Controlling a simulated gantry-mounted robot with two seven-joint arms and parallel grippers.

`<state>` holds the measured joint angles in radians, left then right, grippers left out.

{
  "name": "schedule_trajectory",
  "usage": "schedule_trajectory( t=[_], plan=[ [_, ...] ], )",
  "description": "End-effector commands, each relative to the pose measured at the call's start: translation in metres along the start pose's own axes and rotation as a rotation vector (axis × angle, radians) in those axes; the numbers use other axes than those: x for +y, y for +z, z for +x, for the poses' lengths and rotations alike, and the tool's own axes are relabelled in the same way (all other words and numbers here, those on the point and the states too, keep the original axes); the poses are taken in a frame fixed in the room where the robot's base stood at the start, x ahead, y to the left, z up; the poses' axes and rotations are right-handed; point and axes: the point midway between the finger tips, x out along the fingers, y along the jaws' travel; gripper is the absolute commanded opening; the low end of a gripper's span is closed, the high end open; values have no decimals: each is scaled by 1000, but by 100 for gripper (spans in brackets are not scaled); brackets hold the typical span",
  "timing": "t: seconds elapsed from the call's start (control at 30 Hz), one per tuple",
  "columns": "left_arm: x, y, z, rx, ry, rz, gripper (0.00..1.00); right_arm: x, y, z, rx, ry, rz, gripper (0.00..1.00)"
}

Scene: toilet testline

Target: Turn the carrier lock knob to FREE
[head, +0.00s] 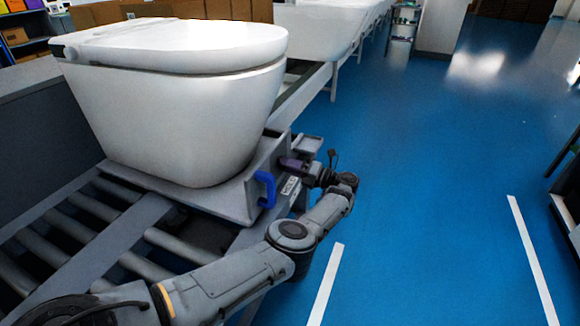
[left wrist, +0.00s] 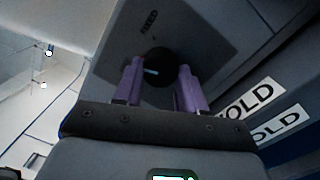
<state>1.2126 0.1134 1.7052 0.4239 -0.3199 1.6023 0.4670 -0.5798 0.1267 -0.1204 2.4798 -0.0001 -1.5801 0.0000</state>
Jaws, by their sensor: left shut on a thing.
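The black carrier lock knob (left wrist: 158,68) shows in the left wrist view on a dark plate, with a short white mark on its face pointing left. My left gripper (left wrist: 160,84) has its purple fingers on either side of the knob and is shut on it. A small label (left wrist: 149,22) sits above the knob on the plate; its word is too small to read surely. In the head view my left gripper (head: 292,163) is at the carrier's (head: 215,199) side, and the knob is hidden there. My right gripper is not in view.
A white toilet (head: 175,105) stands on the carrier over the roller conveyor (head: 75,225). A blue handle (head: 265,188) sticks out left of my gripper. Two white labels ending in OLD (left wrist: 250,97) are near the knob. Blue floor (head: 430,180) is clear to the right.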

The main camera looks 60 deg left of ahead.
Motion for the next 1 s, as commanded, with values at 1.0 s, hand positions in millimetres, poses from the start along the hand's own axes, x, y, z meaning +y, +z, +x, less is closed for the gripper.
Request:
schedule_trajectory(
  t=[1.0],
  plan=[
    [-1, 1, 1, 20, 25, -372, 10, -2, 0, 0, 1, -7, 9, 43]
  ],
)
